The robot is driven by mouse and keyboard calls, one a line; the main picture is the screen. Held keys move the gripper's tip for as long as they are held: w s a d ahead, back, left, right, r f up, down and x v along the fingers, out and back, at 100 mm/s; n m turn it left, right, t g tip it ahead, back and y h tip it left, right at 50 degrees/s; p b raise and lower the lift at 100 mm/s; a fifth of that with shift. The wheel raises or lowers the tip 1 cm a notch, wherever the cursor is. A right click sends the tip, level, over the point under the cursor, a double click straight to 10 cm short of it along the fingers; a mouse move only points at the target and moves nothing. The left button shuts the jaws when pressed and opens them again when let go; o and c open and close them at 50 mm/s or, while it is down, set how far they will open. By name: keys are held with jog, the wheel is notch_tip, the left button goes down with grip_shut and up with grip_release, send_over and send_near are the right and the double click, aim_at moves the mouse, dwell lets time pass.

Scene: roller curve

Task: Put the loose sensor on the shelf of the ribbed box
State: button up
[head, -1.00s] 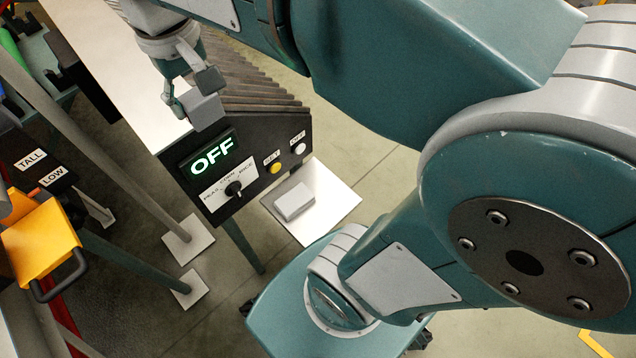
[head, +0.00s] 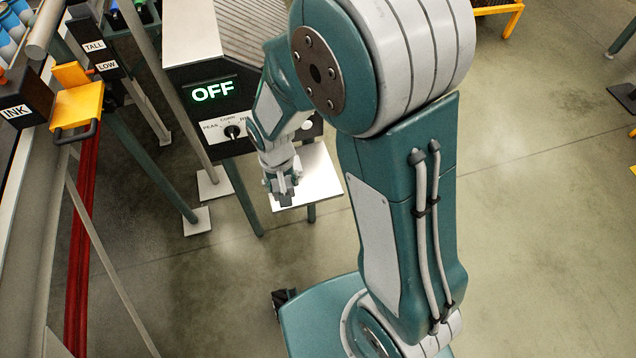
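The ribbed box (head: 205,75) is black with a ribbed sloping top (head: 240,38), a lit OFF display and a knob on its front. Its shelf (head: 318,178) is a pale plate sticking out low at the front. My gripper (head: 283,197) points down at the shelf's left front part, partly in front of it. Whether it touches the shelf is unclear. Its dark fingers are small, and I cannot tell what is between them. I cannot make out the loose sensor; my gripper and wrist hide part of the shelf.
My forearm covers the right of the box's panel. An orange-yellow bracket (head: 77,108) with a black handle, an INK box (head: 22,108) and TALL and LOW labels stand at the left. Slanting posts are left of the shelf. Open floor (head: 540,200) lies to the right.

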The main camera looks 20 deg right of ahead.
jog(key=w+d+f, duration=0.2)
jog(key=d+f, duration=0.1)
jog(key=w+d+f, duration=0.3)
jog(key=d, duration=0.1)
jog(key=w+d+f, duration=0.2)
jog(key=d+f, duration=0.1)
jog(key=d, duration=0.1)
jog(key=shift+w+f, duration=0.15)
jog(key=shift+w, duration=0.2)
jog(key=shift+w+d+f, duration=0.25)
jog(key=shift+d+f, duration=0.1)
jog(key=shift+f, duration=1.65)
jog(key=o, duration=1.1)
